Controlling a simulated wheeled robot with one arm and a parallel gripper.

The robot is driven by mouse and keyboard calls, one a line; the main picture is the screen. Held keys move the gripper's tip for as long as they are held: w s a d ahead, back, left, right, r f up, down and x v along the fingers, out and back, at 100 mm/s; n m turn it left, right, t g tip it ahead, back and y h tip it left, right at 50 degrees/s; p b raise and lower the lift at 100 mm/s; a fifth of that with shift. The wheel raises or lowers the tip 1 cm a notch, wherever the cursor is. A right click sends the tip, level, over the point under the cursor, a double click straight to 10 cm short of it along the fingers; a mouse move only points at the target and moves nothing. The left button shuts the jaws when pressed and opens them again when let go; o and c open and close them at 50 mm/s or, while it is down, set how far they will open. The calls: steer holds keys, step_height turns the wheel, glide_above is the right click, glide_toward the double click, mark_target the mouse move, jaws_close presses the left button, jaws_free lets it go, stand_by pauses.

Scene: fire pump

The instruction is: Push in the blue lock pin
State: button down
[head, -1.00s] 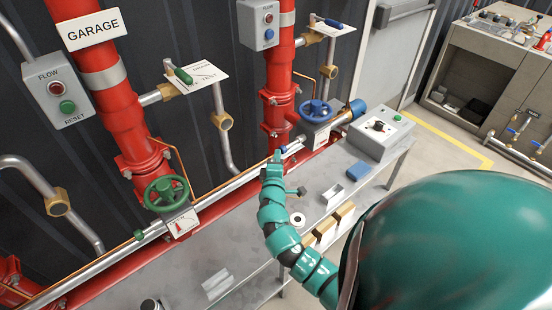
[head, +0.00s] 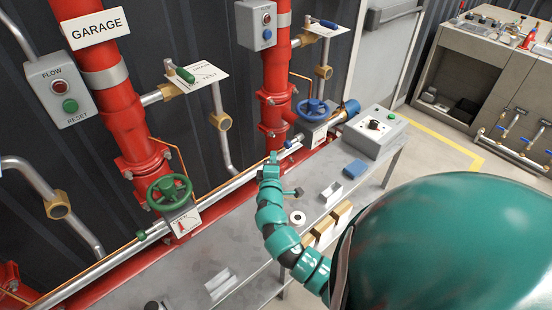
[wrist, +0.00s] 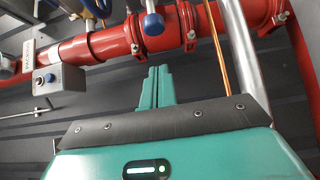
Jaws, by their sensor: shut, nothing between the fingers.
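A small blue piece, which looks like the blue lock pin (head: 288,144), shows at the silver rod just beyond my fingertips in the head view. In the wrist view a round blue knob (wrist: 153,22) on a grey stem hangs above the fingertips; I cannot tell for sure that it is the same piece. My gripper (head: 274,156) is raised over the bench's back edge, close to the pin, with a small apparent gap. The wrist view shows its fingers (wrist: 159,70) closed together and empty. The blue handwheel (head: 312,109) is behind and to the right.
The red riser (head: 275,75) and silver rod (head: 235,182) run close behind my gripper. The grey bench (head: 200,265) carries a white ring (head: 297,218), a blue block (head: 355,168) and a control box (head: 373,133). A green handwheel (head: 168,191) is at left.

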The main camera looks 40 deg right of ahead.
steer(key=b+v, duration=0.2)
steer(key=v, duration=0.7)
